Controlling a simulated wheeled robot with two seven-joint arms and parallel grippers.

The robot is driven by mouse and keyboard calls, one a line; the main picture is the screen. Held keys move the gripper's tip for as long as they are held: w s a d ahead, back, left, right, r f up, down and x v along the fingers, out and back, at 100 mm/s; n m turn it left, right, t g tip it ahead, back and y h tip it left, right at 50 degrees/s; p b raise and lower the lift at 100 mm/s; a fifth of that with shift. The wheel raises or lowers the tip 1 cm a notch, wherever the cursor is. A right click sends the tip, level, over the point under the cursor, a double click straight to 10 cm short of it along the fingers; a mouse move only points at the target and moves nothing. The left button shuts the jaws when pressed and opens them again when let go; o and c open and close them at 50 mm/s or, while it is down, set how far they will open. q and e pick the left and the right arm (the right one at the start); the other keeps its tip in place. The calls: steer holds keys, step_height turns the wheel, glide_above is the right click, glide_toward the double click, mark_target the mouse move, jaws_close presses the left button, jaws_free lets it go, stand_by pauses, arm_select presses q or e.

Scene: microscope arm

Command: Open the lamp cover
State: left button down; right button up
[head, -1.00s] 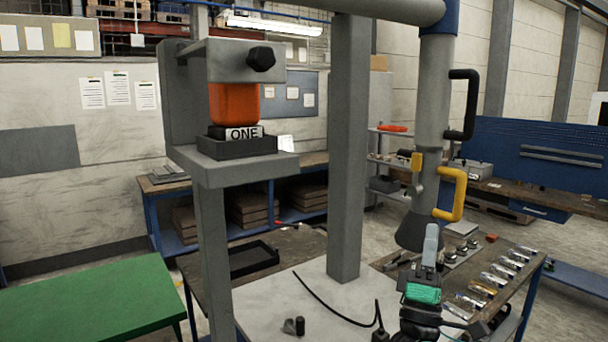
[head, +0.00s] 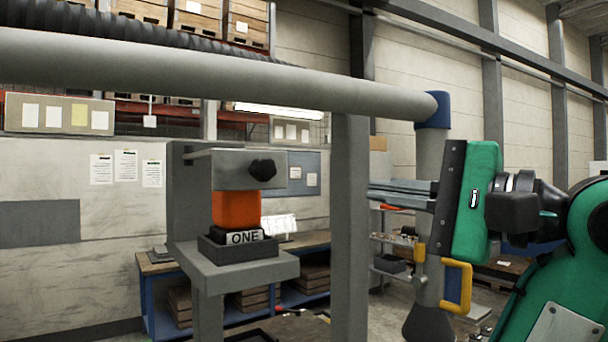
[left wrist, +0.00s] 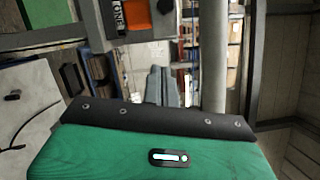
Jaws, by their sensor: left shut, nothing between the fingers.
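A grey microscope arm has a horizontal tube (head: 250,88), a blue joint (head: 433,110) and a hanging column (head: 430,150) with a flared lower end (head: 427,322) and a yellow handle (head: 457,285). I cannot tell which part is the lamp cover. My left gripper (head: 372,191) is shut and empty. Its fingers point left, overlapping the column in the head view; contact cannot be told. The shut fingers also show in the left wrist view (left wrist: 156,76). My right gripper is not in view.
A grey stand (head: 182,215) holds an orange block (head: 237,208) above a label reading ONE (head: 244,237). A thick post (head: 349,230) stands between that stand and my gripper. A workbench (head: 160,268) runs along the back wall.

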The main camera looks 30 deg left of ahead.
mark_target(240, 170)
arm_select(q)
steer(key=s+a+r+p, duration=0.1)
steer(key=s+a+p, duration=0.1)
steer(key=a+p, duration=0.6)
steer(key=a, duration=0.3)
steer(key=shift+a+r, duration=0.15)
steer(key=shift+r, duration=0.2)
steer(key=shift+w+f, duration=0.1)
